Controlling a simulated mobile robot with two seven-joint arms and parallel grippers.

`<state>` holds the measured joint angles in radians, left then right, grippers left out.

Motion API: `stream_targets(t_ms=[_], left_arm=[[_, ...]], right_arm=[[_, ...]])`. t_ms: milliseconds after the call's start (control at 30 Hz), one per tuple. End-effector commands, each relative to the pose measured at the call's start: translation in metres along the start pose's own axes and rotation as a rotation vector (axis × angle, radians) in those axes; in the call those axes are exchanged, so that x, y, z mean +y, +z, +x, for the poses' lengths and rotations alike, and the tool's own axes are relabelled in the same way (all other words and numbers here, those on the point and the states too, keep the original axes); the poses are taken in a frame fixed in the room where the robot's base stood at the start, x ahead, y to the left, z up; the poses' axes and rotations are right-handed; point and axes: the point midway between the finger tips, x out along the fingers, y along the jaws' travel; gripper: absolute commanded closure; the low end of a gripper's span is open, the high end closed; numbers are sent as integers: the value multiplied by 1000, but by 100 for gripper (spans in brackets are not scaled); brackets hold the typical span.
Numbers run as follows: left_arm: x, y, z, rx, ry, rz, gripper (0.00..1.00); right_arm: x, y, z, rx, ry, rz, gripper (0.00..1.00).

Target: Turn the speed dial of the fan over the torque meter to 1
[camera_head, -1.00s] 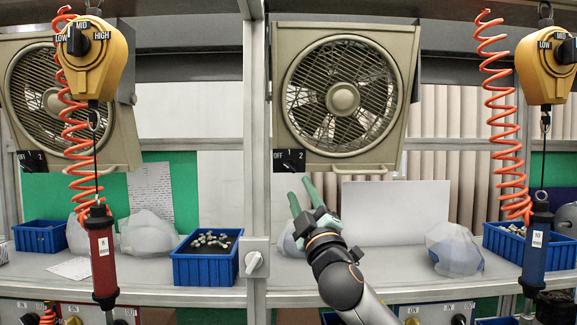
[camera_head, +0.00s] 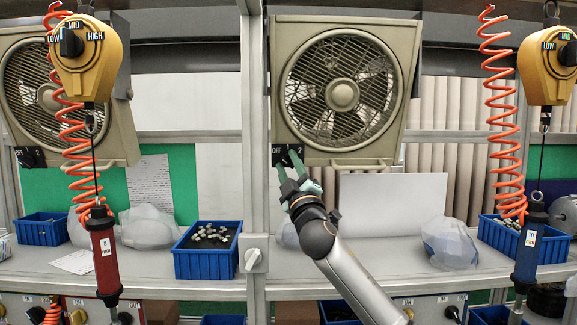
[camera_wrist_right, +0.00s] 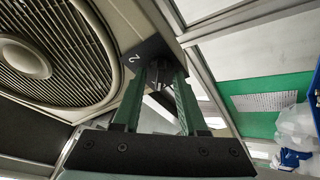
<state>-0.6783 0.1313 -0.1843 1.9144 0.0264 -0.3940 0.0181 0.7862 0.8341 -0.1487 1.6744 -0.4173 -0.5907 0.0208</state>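The beige fan (camera_head: 405,60) in the middle of the head view has a black dial plate (camera_head: 277,160) at its lower left corner. OFF shows on the plate's left. My right gripper (camera_head: 290,163) reaches up from below, its green fingertips in front of this plate and hiding much of the dial. In the right wrist view, the fingers (camera_wrist_right: 159,82) stand apart on either side of the dark dial knob (camera_wrist_right: 158,73), with a 2 visible on the plate. Contact with the knob and its exact setting cannot be told. My left gripper is not in view. I cannot identify the torque meter.
A second fan (camera_head: 121,139) with its own dial (camera_head: 30,157) is at the left. Yellow tool balancers (camera_head: 90,75) hang on both sides with orange coiled hoses. A blue bin (camera_head: 205,266) and bagged parts (camera_head: 449,245) stand on the shelf. A white board (camera_head: 390,203) stands behind my arm.

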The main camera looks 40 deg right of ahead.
Motion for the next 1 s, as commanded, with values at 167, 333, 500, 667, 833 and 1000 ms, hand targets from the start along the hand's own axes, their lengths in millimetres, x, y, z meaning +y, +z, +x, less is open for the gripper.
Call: stream_targets(t_ms=[167, 333, 500, 667, 833, 1000], left_arm=[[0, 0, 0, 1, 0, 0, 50], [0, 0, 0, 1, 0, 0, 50], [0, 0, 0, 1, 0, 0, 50], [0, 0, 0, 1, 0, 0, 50], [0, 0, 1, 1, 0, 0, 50], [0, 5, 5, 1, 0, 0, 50]], right_arm=[[0, 0, 0, 0, 0, 0, 80], [0, 0, 0, -1, 0, 0, 99], [0, 0, 0, -1, 0, 0, 100], [0, 0, 0, -1, 0, -1, 100], [0, 0, 0, 0, 1, 2, 100], [-1, 1, -1, 0, 11, 34, 100]])
